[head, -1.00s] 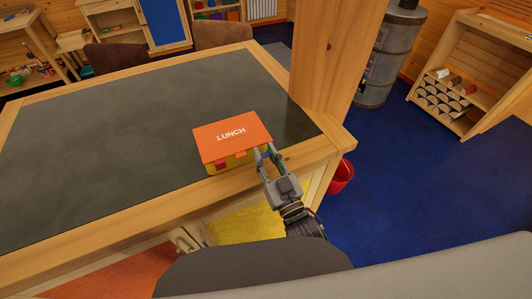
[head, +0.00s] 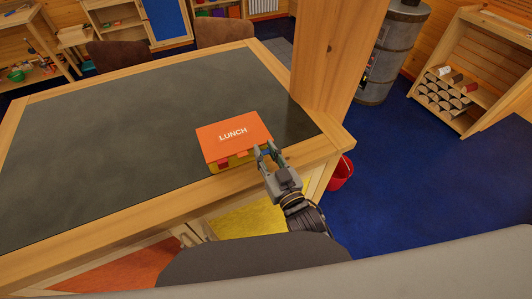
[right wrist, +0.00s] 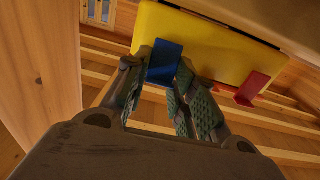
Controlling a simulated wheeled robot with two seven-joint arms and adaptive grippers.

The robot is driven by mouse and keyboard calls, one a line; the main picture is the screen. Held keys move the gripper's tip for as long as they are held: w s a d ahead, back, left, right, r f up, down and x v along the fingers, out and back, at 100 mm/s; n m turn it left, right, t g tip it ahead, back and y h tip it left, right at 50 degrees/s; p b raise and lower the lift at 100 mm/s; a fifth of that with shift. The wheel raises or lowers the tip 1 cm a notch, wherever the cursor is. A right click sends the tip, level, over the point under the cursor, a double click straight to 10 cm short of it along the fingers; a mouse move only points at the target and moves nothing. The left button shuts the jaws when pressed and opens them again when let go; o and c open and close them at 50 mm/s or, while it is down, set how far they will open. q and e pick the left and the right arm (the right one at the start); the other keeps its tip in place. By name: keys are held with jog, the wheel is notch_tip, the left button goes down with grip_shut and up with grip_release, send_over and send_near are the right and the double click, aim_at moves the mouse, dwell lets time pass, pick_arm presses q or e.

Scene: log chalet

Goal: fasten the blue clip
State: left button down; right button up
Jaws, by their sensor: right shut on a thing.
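The lunch box stands near the table's front right corner, with an orange lid (head: 232,133) marked LUNCH lying over a yellow body (right wrist: 205,45). The blue clip (right wrist: 165,62) is a bent flap at the box's side, sticking out from the yellow wall in the right wrist view. A red clip (right wrist: 252,90) sits farther along the same side. My right gripper (head: 268,150) is at the box's front right, with its fingers (right wrist: 155,88) shut on the blue clip. The gripper partly hides that side in the head view. My left gripper is not in view.
The dark-topped table (head: 110,120) is bare left of the box. A thick wooden post (head: 335,60) rises just right of the box. A red bucket (head: 341,172) stands on the blue floor beyond the table's right edge. Chairs stand behind the table.

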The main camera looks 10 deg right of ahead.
jog(key=o, duration=1)
jog(key=shift+o, duration=0.2)
jog(key=shift+s, duration=0.25)
jog(key=v, duration=1.1)
jog(key=shift+s, duration=0.25)
jog(key=shift+d, duration=0.1)
jog(key=shift+f, duration=0.15)
dwell(0.5)
